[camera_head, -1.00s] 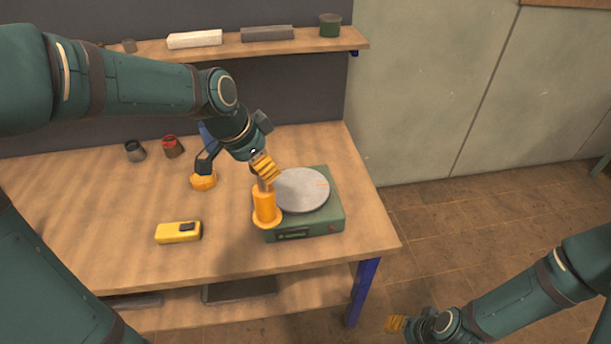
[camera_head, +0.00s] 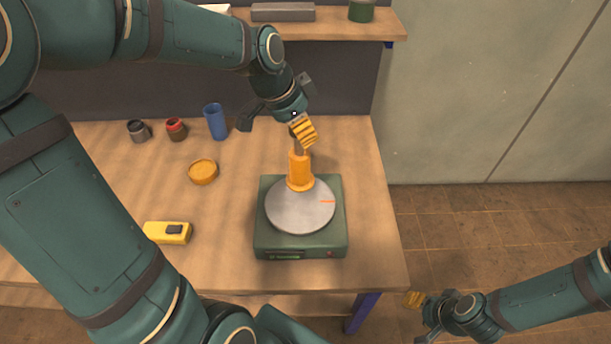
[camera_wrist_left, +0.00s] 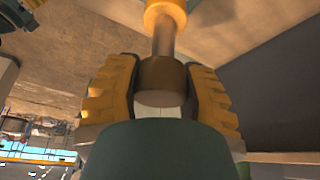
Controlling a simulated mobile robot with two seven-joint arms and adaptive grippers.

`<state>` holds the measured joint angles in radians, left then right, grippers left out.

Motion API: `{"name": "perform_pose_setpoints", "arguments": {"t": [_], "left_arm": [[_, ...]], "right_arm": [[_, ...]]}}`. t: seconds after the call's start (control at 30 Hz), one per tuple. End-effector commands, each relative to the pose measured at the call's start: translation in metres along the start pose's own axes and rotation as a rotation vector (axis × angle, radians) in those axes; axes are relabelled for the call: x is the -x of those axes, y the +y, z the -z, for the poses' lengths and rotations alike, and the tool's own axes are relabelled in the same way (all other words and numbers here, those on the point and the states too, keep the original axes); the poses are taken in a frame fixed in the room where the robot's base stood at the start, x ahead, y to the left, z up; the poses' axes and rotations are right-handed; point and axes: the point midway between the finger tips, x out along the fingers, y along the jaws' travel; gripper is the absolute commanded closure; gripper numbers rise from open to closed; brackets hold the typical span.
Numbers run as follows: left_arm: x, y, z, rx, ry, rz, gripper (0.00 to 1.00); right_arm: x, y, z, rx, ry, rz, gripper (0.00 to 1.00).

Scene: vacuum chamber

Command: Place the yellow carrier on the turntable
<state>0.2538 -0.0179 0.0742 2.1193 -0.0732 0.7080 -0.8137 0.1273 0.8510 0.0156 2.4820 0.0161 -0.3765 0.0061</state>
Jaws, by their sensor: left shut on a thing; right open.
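The yellow carrier (camera_head: 300,168) is an upright orange-yellow cylinder with a wide foot and a brown stem on top. My left gripper (camera_head: 299,130) is shut on this stem; the left wrist view shows the brown stem end (camera_wrist_left: 161,82) between the two yellow ribbed fingers. The carrier's foot overlaps the back part of the turntable (camera_head: 302,212), a round grey plate with an orange mark on a green base. I cannot tell whether the foot touches the plate. My right gripper (camera_head: 417,318) is open and empty, low over the floor right of the bench.
A yellow box-shaped device (camera_head: 167,233) and a round yellow dish (camera_head: 203,171) lie left of the turntable. A dark cup (camera_head: 139,131), a red-topped cup (camera_head: 176,129) and a blue cup (camera_head: 215,121) stand behind. A shelf (camera_head: 335,27) runs along the back wall.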

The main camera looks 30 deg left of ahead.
Motion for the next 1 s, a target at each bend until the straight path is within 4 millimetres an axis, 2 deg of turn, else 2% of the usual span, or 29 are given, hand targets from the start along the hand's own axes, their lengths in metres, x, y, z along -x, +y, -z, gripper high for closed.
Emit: {"name": "perform_pose_setpoints", "arguments": {"t": [0.1, 0.2, 0.47, 0.7, 1.0], "left_arm": [[-0.022, 0.000, -0.009, 0.001, -0.002, -0.003, 1.00], [-0.035, 0.001, -0.015, 0.001, -0.001, -0.002, 1.00], [-0.050, 0.000, -0.021, 0.000, -0.001, -0.001, 1.00], [-0.077, 0.001, -0.032, 0.001, -0.001, -0.001, 1.00], [-0.079, 0.000, -0.033, 0.000, 0.001, 0.000, 1.00]], "right_arm": [[-0.004, 0.002, -0.002, 0.001, -0.003, 0.000, 0.53], [-0.006, 0.002, -0.003, 0.001, -0.005, 0.000, 0.53], [-0.007, 0.003, -0.004, 0.002, -0.008, 0.001, 0.53], [-0.012, 0.004, -0.006, 0.003, -0.012, 0.001, 0.53], [-0.012, 0.004, -0.006, 0.004, -0.012, 0.001, 0.53]]}}
